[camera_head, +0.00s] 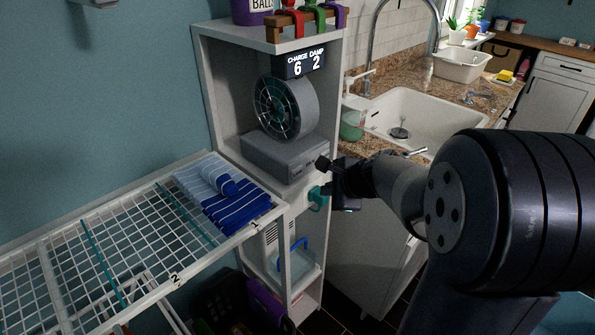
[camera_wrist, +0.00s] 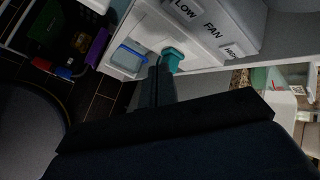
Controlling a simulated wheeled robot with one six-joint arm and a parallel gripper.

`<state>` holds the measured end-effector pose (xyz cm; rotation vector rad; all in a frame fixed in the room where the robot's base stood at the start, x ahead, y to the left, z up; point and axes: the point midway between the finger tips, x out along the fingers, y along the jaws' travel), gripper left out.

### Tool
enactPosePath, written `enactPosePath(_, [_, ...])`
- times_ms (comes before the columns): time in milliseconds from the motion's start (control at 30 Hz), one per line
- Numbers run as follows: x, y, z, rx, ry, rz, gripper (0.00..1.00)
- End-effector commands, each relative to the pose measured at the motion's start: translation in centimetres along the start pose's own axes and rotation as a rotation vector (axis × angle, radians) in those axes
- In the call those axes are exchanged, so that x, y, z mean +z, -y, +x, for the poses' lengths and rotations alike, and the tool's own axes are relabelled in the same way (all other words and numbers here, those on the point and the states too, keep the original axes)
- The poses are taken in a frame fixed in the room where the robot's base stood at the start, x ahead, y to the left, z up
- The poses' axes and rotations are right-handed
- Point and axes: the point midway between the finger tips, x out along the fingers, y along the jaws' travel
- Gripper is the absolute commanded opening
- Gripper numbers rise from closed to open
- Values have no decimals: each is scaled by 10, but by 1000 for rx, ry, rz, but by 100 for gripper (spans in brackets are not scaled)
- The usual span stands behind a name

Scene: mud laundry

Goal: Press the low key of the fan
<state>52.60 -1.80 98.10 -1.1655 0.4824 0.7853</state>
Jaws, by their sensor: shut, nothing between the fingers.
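The fan (camera_head: 285,107) has a round grey housing and a dark grille. It stands on a grey base (camera_head: 283,158) in the white shelf unit. In the wrist view the base front (camera_wrist: 212,28) reads "FAN", with a key marked "LOW" (camera_wrist: 184,9) on the left and another key (camera_wrist: 231,51), its label hard to read, on the right. My gripper (camera_head: 326,167) is shut and empty, just in front of the base's right end in the head view. In the wrist view its dark fingers (camera_wrist: 160,73) point at the shelf front below the keys. I cannot tell any contact.
A teal fitting (camera_head: 317,199) sticks out below the base, close to my fingers. A display (camera_head: 305,63) reads "CHARGE 6, DAMP 2". A wire drying rack (camera_head: 110,245) with folded blue towels (camera_head: 228,195) is at left. A sink (camera_head: 415,115) is at right.

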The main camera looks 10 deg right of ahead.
Motion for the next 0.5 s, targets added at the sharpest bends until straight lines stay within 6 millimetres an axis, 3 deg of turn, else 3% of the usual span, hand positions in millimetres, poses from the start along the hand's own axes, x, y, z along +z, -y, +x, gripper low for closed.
enactPosePath(500, [31, 31, 41, 1, 1, 0, 0])
